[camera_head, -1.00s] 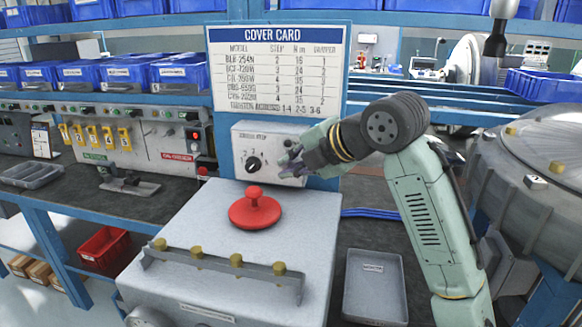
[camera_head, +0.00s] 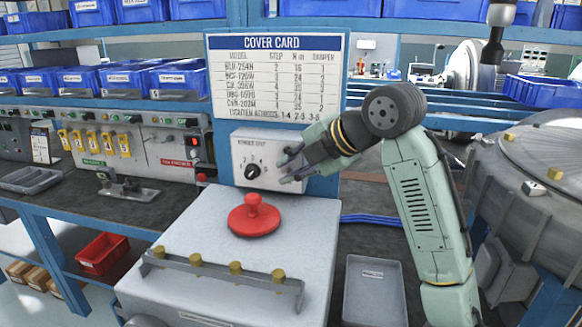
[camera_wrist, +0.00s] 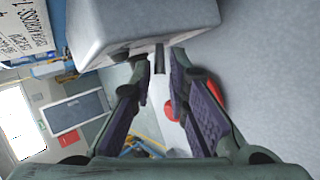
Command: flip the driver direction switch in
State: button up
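A pale control box (camera_head: 245,148) with a black step knob (camera_head: 252,171) stands below the cover card. I cannot clearly make out the direction switch in the head view; my gripper covers the box's right part. My gripper (camera_head: 284,168) is at the right side of the box front, fingers pointing left. In the wrist view, my gripper (camera_wrist: 160,66) has its two fingers apart. A small dark bar (camera_wrist: 160,62), possibly the switch lever, shows between the fingertips beside the grey box (camera_wrist: 140,18). I cannot tell whether the fingers touch it.
A red mushroom-shaped handle (camera_head: 254,216) sits on the grey housing (camera_head: 225,265) below the box. The cover card (camera_head: 274,75) stands behind. A grey tray (camera_head: 374,292) lies at the lower right. A dark tool (camera_head: 495,40) hangs at the upper right.

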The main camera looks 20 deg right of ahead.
jog(key=v, duration=1.2)
dwell(0.5)
